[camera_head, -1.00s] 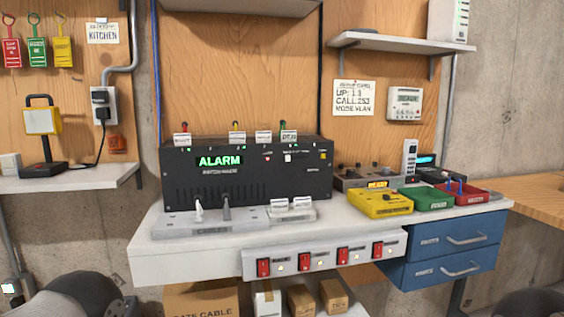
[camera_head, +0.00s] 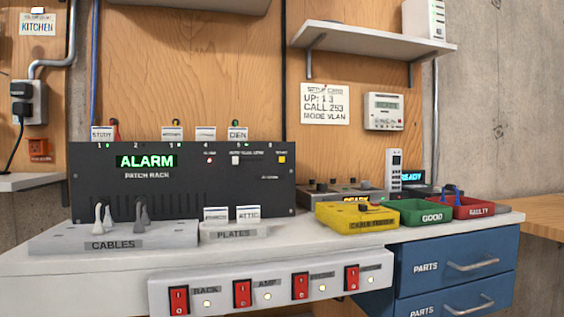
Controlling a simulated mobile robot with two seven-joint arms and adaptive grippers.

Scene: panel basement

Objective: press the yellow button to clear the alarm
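The black patch rack (camera_head: 180,188) stands on the white bench, its green display (camera_head: 146,161) reading ALARM. A small yellow button (camera_head: 282,159) sits at the upper right of the rack's front face. A white button (camera_head: 235,160) and a small red light (camera_head: 209,160) are to its left. Label cards stand along the rack's top edge. Neither of my grippers is in view, and nothing touches the yellow button.
A cables holder (camera_head: 113,239) and a plates holder (camera_head: 234,232) stand before the rack. A yellow cable tester (camera_head: 357,217), green tray (camera_head: 424,216) and red tray (camera_head: 474,211) are to the right. Red switches line the front power strip (camera_head: 270,284). A shelf (camera_head: 372,40) hangs above right.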

